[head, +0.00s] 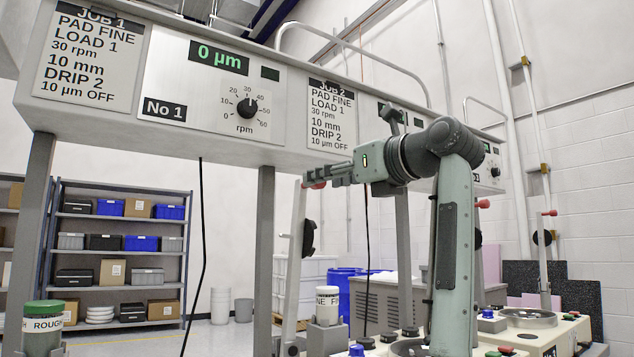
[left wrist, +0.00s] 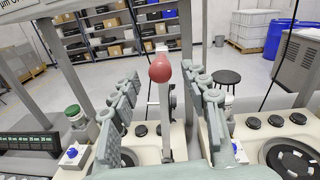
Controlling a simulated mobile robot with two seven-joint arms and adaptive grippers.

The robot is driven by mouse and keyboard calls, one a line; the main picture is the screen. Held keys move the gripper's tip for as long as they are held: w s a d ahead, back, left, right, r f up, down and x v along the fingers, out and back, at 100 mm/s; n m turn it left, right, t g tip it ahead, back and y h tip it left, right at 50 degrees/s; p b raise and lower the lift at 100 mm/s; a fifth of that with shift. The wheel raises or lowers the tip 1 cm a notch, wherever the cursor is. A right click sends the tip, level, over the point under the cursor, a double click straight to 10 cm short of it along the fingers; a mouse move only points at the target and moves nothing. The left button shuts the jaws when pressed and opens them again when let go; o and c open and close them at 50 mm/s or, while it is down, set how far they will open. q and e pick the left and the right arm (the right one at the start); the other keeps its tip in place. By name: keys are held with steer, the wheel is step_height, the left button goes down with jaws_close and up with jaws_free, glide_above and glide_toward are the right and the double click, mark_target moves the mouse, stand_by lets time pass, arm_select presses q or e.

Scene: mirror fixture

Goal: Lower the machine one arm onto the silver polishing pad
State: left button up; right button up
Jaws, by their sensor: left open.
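The machine one arm (head: 298,230) is a pale upright bar standing raised below the No 1 panel. It carries a dark round piece and has a red ball at its top. In the left wrist view the red ball (left wrist: 160,68) lies between the spread fingers of my left gripper (left wrist: 160,82). My left gripper (head: 328,178) also shows in the head view, level with the ball and pointing left. It is open; I cannot tell whether a finger touches the ball. I cannot make out machine one's silver pad in either view. My right gripper is out of view.
The control panel (head: 150,75) reads 0 µm and hangs just above my gripper on grey posts. A neighbouring machine with a dark disc (left wrist: 290,158) stands to the right in the left wrist view. A green-lidded jar (head: 42,325) stands at the left. Shelves (head: 120,215) are far behind.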

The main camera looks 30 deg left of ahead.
arm_select(q)
steer(key=x, duration=0.3)
steer(key=shift+w+a, duration=0.15)
steer(key=shift+a, duration=0.25)
steer(key=shift+w+a, duration=0.1)
steer(key=shift+a, duration=0.2)
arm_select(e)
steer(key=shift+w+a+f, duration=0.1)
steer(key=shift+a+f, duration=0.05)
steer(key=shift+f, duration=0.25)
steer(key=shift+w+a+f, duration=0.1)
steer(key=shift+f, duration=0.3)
arm_select(q)
steer(key=shift+c, duration=0.4)
